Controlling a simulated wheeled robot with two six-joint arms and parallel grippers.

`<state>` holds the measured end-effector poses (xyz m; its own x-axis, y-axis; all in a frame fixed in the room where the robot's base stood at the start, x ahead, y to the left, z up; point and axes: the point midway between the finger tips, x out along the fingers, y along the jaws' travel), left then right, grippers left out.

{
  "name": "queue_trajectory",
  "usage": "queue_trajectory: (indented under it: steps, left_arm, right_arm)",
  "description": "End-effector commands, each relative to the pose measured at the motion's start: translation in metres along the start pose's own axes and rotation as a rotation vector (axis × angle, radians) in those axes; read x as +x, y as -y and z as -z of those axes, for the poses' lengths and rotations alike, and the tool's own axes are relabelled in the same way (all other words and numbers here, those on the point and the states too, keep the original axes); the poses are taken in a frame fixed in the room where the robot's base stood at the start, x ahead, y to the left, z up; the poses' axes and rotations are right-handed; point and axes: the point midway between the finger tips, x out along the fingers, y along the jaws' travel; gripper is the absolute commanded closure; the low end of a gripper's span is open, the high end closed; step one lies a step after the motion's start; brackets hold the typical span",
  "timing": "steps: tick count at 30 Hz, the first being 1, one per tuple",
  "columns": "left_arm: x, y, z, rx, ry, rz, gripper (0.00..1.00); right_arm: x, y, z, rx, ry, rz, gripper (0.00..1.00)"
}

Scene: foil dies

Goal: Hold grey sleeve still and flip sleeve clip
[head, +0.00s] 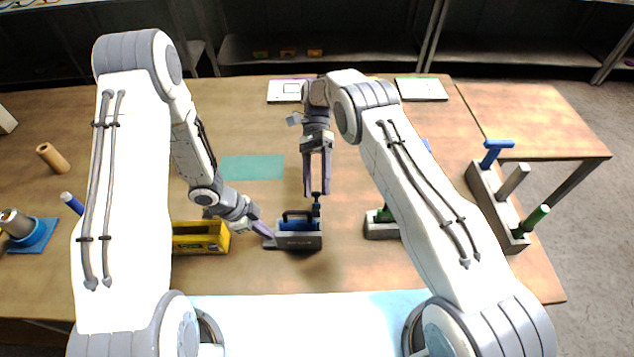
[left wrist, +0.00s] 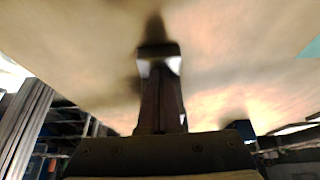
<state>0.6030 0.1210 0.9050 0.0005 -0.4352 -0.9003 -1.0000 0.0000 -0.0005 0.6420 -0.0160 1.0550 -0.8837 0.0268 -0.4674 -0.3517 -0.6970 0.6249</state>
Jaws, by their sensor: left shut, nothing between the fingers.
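The grey sleeve (head: 298,242) is a dark grey box on the table at the middle front, with blue showing inside. A black upright piece, seemingly the sleeve clip (head: 316,210), rises at its right end. My left gripper (head: 268,236) is shut and empty, its tips low at the sleeve's left end; whether they touch it I cannot tell. Its shut fingers (left wrist: 160,95) also show in the left wrist view, over blurred table. My right gripper (head: 317,192) points down above the clip. Its fingers are apart, with the clip's top between or just below the tips.
A yellow box (head: 202,238) stands left of the sleeve. A grey block (head: 380,232) with a green part stands to the right, partly behind my right arm. A grey rack (head: 486,205) with blue, grey and green pegs is farther right. A teal mat (head: 252,167) lies behind.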

Motion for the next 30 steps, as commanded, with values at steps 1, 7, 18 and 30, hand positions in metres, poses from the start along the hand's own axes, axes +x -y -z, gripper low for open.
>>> queue_trajectory:
  steps: [1, 7, 18, 30]
  left_arm:
    - [0.002, -0.002, -0.002, -0.002, 0.005, -0.004, 1.00]
    - [0.002, -0.001, -0.002, -0.002, 0.005, -0.004, 1.00]
    - [0.002, -0.001, -0.002, -0.002, 0.005, -0.004, 1.00]
    - [0.002, -0.001, -0.002, -0.001, 0.004, -0.004, 1.00]
  right_arm:
    - [0.000, 0.000, 0.000, 0.000, 0.000, 0.000, 0.41]
    - [-0.001, 0.000, -0.003, -0.043, -0.017, 0.007, 1.00]
    - [-0.010, -0.011, -0.037, -0.709, -0.264, 0.024, 1.00]
    - [-0.011, -0.032, -0.075, -1.622, -0.610, -0.212, 1.00]
